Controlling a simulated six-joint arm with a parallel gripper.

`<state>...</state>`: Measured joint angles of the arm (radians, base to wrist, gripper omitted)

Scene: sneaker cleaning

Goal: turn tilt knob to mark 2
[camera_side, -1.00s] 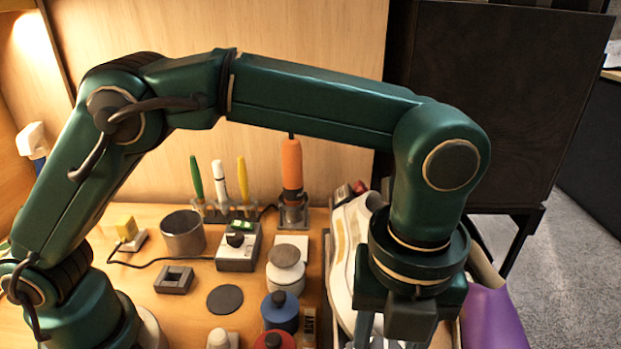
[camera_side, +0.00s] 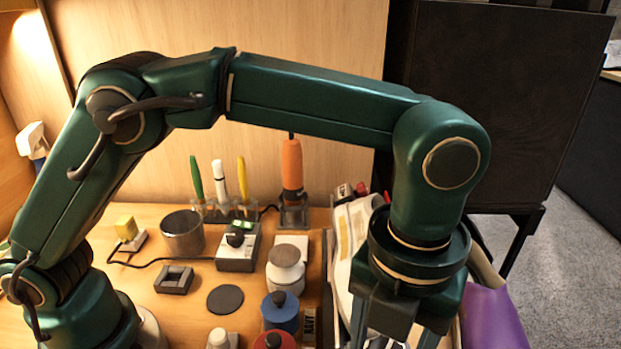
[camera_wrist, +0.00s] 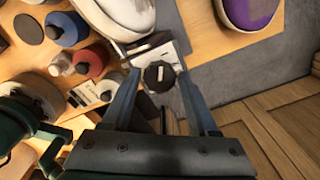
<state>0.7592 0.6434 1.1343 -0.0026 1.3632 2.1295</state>
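A round black knob (camera_wrist: 160,76) with a pale pointer line sits on a light metal plate (camera_wrist: 157,52) in the wrist view, at the end of the shoe stand. It appears to be the tilt knob; its marks are too small to read. The pointer runs nearly up and down in the picture, slightly slanted. My gripper (camera_wrist: 158,78) is open, with one blue-grey finger on each side of the knob and a gap on both sides. In the side view my gripper (camera_side: 395,335) is at the bottom edge, and the knob is not visible there.
A white sneaker (camera_side: 345,255) is beside my wrist, and a purple shoe (camera_side: 488,315) lies to the right. A blue jar (camera_side: 280,312), a red jar (camera_side: 273,341) and a white jar (camera_side: 286,268) stand left. A control box (camera_side: 238,252) is farther back.

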